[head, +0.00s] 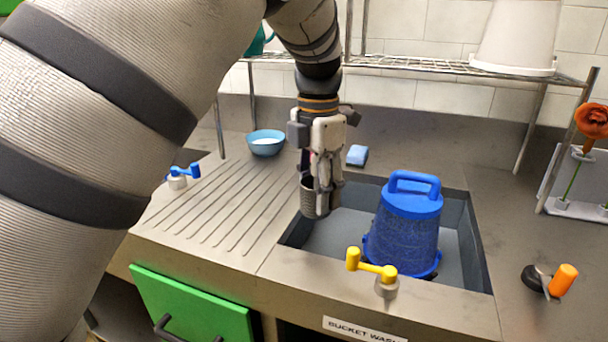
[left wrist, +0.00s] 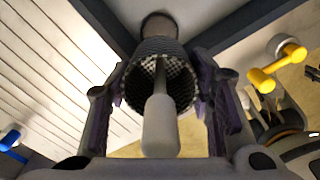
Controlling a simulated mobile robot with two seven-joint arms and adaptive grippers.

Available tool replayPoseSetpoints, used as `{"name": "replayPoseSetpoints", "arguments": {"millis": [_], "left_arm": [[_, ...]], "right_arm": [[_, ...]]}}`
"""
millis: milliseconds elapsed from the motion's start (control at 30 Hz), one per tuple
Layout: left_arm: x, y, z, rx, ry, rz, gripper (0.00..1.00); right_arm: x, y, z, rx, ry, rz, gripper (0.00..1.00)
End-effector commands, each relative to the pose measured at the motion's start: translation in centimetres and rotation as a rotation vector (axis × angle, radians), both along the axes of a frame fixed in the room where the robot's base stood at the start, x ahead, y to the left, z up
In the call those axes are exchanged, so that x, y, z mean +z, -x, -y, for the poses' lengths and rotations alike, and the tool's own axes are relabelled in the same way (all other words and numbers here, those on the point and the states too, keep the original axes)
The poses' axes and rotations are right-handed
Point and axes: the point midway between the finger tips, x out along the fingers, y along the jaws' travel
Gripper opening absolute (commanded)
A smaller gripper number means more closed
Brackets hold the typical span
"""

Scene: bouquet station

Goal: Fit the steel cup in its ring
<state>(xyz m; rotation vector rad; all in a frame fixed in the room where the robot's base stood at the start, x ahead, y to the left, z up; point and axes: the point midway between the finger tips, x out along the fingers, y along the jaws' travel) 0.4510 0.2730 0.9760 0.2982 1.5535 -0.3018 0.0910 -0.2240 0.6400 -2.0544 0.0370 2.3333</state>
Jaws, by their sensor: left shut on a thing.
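My left gripper (head: 323,180) points down over the left edge of the sink and is shut on the steel cup (head: 312,202), a dark grey cylinder with a mesh-like wall. The cup hangs above the sink. In the left wrist view, the cup (left wrist: 185,75) sits between the two fingers of the gripper (left wrist: 160,105), with its mesh interior showing. A pale rod with a thick white handle (left wrist: 160,130) stands in front of the cup's mouth or inside it; I cannot tell which. I cannot make out the ring in either view. My right gripper is not in view.
An upturned blue bucket (head: 405,230) stands in the sink (head: 468,250). A yellow-handled tap (head: 372,268) is at the sink's front edge. A blue bowl (head: 266,142) and blue sponge (head: 357,155) lie behind. The ribbed drainboard (head: 215,215) has free room.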

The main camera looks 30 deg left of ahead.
Motion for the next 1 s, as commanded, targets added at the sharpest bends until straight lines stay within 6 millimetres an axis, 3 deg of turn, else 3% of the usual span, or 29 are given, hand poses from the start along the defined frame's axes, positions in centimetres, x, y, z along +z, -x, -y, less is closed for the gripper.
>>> {"name": "replayPoseSetpoints", "arguments": {"millis": [1000], "left_arm": [[-10.3, 0.1, 0.0, 0.006, 0.001, -0.006, 0.18]], "right_arm": [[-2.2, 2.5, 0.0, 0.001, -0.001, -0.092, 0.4]]}}
